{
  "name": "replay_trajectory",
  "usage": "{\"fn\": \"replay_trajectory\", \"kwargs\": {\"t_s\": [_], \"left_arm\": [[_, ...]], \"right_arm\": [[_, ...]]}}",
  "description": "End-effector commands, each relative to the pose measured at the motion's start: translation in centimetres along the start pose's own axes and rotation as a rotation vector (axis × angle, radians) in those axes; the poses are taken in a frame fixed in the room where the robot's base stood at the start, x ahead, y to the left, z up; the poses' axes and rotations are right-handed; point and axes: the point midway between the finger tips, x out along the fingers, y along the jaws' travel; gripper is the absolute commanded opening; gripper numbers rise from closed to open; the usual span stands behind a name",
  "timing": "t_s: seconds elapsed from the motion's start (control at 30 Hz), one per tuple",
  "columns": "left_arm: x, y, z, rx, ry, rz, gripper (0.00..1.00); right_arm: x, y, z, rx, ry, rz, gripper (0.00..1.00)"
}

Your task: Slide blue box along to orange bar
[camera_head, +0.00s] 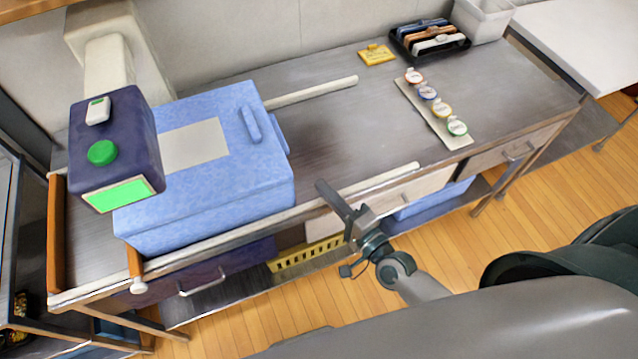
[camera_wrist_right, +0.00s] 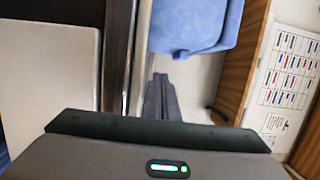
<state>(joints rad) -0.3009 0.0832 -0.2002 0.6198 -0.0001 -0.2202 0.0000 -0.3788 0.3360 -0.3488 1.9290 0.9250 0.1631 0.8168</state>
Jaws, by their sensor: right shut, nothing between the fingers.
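The large blue box (camera_head: 220,205) lies on the grey table at the left, with a pale label and a raised handle on top. The orange bar (camera_head: 56,235) runs along the table's left end, with bare table between it and the box. My right gripper (camera_head: 324,188) is shut and empty, to the right of the box and apart from it, near the table's front edge. Its closed fingers (camera_wrist_right: 160,90) show in the right wrist view, near a blue object (camera_wrist_right: 195,25); I cannot tell whether that is the box. My left gripper is out of view.
A dark machine head (camera_head: 118,140) with a green button overhangs the box's left part. A pale rail (camera_head: 400,175) lines the front edge, with a small orange stop (camera_head: 135,262) at its left. Round tags on a strip (camera_head: 425,108) stand right; the table's middle is clear.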

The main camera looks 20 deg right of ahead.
Motion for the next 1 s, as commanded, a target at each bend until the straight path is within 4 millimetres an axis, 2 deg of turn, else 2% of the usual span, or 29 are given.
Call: {"fn": "replay_trajectory", "kwargs": {"t_s": [0.2, 0.4, 1.0], "left_arm": [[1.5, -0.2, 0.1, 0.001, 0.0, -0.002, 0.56], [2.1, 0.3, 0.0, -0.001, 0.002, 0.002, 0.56], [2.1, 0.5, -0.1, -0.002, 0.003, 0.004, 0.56]], "right_arm": [[-3.5, 0.3, 0.0, 0.0, -0.001, 0.002, 0.0], [-5.3, 0.1, 0.0, -0.001, 0.0, 0.001, 0.0], [-5.8, 0.0, 0.0, -0.001, 0.0, 0.0, 0.0]]}}
